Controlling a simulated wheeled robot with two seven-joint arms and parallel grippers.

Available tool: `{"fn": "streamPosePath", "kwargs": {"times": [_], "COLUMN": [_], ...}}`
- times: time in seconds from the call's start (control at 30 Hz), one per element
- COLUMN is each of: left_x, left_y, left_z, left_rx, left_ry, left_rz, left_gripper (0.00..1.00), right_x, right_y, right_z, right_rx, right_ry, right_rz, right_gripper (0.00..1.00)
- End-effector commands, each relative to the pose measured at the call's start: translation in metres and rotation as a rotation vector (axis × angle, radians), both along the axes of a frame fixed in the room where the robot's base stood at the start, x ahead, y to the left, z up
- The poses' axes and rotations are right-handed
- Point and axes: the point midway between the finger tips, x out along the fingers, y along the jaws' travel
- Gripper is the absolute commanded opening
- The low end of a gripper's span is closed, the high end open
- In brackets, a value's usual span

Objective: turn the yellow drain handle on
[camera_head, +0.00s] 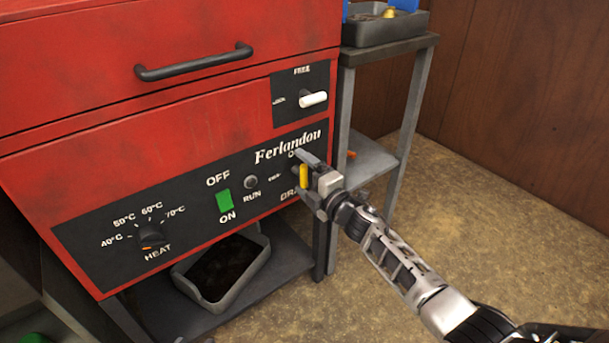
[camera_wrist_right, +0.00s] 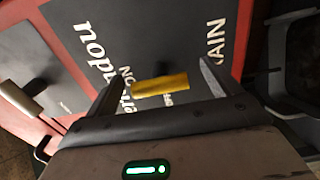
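The yellow drain handle (camera_head: 304,176) is a short bar on the black control panel of the red machine, above the partly covered drain lettering. It stands about upright in the head view. My right gripper (camera_head: 301,171) is at the panel with its fingers around the handle. In the right wrist view the yellow handle (camera_wrist_right: 160,85) lies lengthwise across the gap between the two spread fingers of the right gripper (camera_wrist_right: 158,86). My left gripper is not in view.
The panel carries a white lever (camera_head: 313,99), a green switch (camera_head: 224,201) and a black heat knob (camera_head: 151,237). A grey tray (camera_head: 225,285) of dark material sits below the machine. A metal stand (camera_head: 418,100) is at the right. Floor further right is clear.

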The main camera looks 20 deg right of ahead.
Motion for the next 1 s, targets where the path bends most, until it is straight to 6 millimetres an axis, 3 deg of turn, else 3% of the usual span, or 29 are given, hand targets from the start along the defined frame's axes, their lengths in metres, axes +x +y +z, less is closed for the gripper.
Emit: {"fn": "streamPosePath", "kwargs": {"times": [0.27, 0.43, 1.0], "left_x": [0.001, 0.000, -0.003], "left_y": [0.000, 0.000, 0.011], "left_z": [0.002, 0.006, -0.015], "left_rx": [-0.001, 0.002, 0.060], "left_ry": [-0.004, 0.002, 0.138], "left_rz": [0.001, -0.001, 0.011], "left_gripper": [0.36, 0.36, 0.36], "right_x": [0.000, -0.013, -0.130], "right_y": [0.000, -0.005, -0.047], "right_z": [0.000, 0.001, 0.001], "right_rx": [-0.004, -0.004, -0.004], "right_ry": [-0.001, 0.000, 0.001], "right_rz": [0.000, -0.001, 0.000], "right_gripper": [0.90, 0.90, 0.90]}}
